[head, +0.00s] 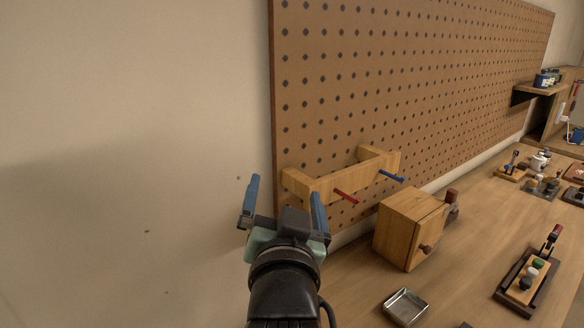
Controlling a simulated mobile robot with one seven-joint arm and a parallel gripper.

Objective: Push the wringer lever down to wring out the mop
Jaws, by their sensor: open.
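My gripper (285,190) is in the lower middle of the head view, its two blue fingers pointing up and spread apart. Nothing shows between them. It appears in front of the pale wall and the left end of the pegboard; its distance from them is unclear. I cannot make out a mop, a wringer or a wringer lever in this view. A dark-framed wooden block (525,282) at the lower right has an upright red-tipped handle (554,236) and several round knobs; what it is cannot be told.
A pegboard (400,80) stands behind a wooden bench (460,245). A wooden bracket (330,185) with a red and a blue peg juts from the board. A wooden box (400,232) and a metal tray (405,306) are right of my gripper. Small items crowd the far right.

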